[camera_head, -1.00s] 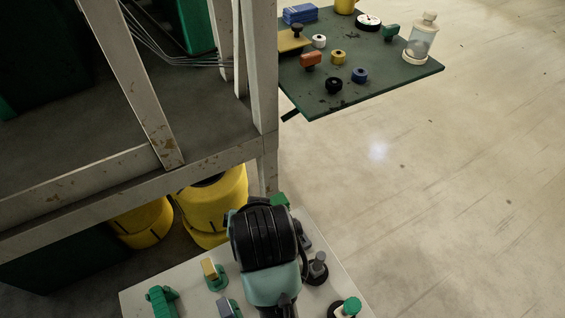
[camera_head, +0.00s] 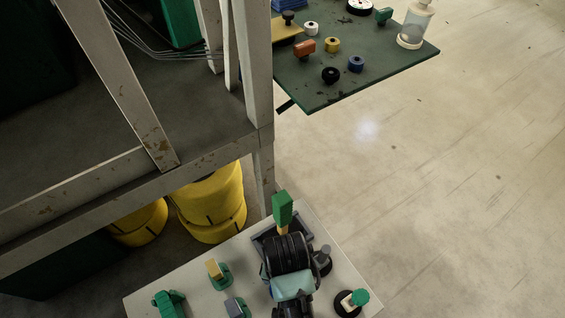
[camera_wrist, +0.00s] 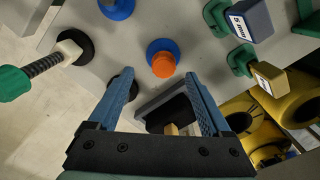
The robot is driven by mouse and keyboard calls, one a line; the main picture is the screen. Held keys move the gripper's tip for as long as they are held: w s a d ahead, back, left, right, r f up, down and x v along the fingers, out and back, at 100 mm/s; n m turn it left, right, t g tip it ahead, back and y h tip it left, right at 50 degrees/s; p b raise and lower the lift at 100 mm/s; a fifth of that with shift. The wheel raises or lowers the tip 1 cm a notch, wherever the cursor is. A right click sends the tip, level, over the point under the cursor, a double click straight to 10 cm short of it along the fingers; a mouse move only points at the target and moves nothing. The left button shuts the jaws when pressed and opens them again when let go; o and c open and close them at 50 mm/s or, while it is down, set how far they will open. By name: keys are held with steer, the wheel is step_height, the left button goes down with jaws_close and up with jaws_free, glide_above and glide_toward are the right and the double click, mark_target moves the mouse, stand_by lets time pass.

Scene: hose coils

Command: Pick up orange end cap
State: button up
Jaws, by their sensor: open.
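The orange end cap (camera_wrist: 163,64) sits on a round blue base on the pale table, just past my fingertips in the wrist view. My gripper (camera_wrist: 160,79) is open, with its two blue fingers spread and nothing held between them. The cap appears centred ahead of the gap, apart from both fingers. In the head view, my dark and teal arm covers part of the pale table (camera_head: 205,290), and I cannot make out the cap there.
A grey tray (camera_wrist: 158,103) lies close to the right finger. Green-based blocks (camera_wrist: 243,60) and a white-and-green knob piece (camera_wrist: 67,50) flank the cap. In the head view, a green block (camera_head: 283,209) stands behind my arm, near the shelf post (camera_head: 263,165).

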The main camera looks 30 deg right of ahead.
steer(key=shift+w+f+p, duration=0.2)
steer(key=shift+f, duration=0.9)
steer(key=shift+w+f+p, duration=0.15)
steer(key=shift+f, duration=0.95)
steer(key=shift+c, duration=0.3)
jaws_close()
